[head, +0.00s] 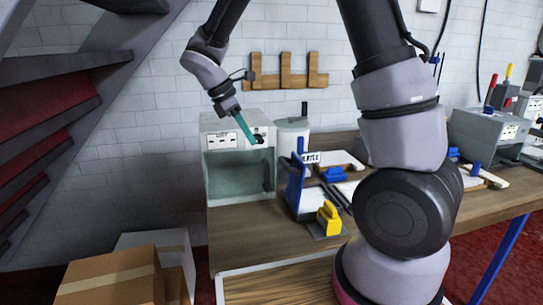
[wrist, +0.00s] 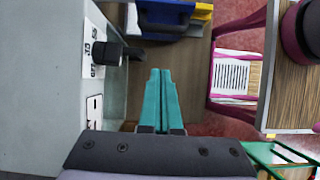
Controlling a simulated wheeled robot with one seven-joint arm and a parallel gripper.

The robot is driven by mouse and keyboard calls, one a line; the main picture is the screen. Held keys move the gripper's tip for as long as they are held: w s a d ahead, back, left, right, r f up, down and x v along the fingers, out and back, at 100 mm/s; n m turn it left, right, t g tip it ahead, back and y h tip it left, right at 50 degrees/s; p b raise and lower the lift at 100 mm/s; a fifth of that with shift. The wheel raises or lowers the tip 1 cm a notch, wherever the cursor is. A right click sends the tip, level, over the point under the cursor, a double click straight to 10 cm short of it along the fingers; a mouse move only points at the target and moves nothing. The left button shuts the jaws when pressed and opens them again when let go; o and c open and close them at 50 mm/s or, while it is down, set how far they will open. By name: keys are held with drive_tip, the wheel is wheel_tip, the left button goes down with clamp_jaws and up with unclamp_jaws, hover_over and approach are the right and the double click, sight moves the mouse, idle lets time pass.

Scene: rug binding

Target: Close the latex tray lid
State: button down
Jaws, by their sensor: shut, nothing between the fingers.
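My gripper (head: 252,141) has teal fingers, which are together with nothing between them. It points down in front of the upper front of a grey box, close to its black knob. In the wrist view the shut fingers (wrist: 161,75) are to the right of the black knob (wrist: 110,52), with a gap between. A blue panel (head: 294,183) stands upright on the bench right of the grey box, beside a low tray-like unit (head: 308,203). Blue and yellow parts (wrist: 175,14) show at the wrist view's top.
The grey box (head: 238,128) has an open-looking front on the wooden bench (head: 250,235). A yellow tool (head: 329,218), a white canister (head: 291,133) and blue-handled items (head: 333,175) are nearby. Cardboard boxes (head: 110,275) are at lower left. Bare bench lies in front.

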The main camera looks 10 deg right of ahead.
drive_tip(key=d+f, duration=0.6)
drive_tip(key=shift+d+f, duration=0.35)
drive_tip(key=shift+d, duration=0.05)
drive_tip(key=shift+s, duration=0.1)
